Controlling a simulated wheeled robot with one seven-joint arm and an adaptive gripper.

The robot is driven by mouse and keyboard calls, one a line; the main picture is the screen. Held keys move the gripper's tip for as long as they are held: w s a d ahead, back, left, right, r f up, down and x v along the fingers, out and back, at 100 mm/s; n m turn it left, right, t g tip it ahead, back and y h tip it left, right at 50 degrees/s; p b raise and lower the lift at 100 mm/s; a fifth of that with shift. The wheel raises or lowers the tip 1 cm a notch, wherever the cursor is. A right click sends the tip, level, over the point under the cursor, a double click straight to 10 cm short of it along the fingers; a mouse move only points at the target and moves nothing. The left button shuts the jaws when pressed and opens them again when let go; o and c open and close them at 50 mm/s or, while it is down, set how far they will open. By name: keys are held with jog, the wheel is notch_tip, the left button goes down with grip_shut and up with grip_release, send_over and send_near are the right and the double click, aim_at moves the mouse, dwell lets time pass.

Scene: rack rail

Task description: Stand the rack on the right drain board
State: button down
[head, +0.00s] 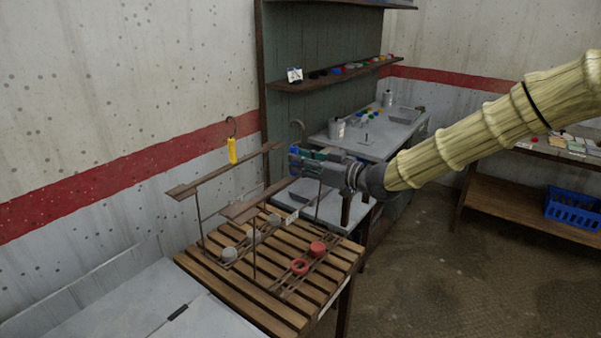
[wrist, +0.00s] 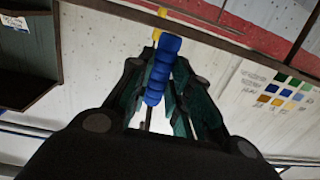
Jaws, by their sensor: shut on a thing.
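A brown rack-like frame (head: 222,174) has raised rails and thin posts above a slatted wooden board (head: 345,252). Whether its posts touch the slats I cannot tell. A yellow grip (head: 232,150) with a dark hook is at its far left rail; yellow also shows in the wrist view (wrist: 157,35). My gripper (head: 298,161) is at the right end of the rails. In the wrist view its fingers (wrist: 156,98) are shut on a blue ribbed grip (wrist: 163,62). The arm and gripper hide part of the frame. I cannot tell which drain board this is.
Grey cups (head: 229,254) and red cups (head: 318,248) are low over the slats. A grey worktop (head: 375,143) with small items stands behind, below a wall shelf (head: 310,82). The middle floor is clear.

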jog(key=shift+f+p, duration=0.55)
jog(key=shift+f, duration=1.25)
jog(key=c, duration=1.3)
grip_release()
jog(key=b+v, duration=0.2)
jog(key=v, duration=1)
jog(key=shift+b, duration=0.3)
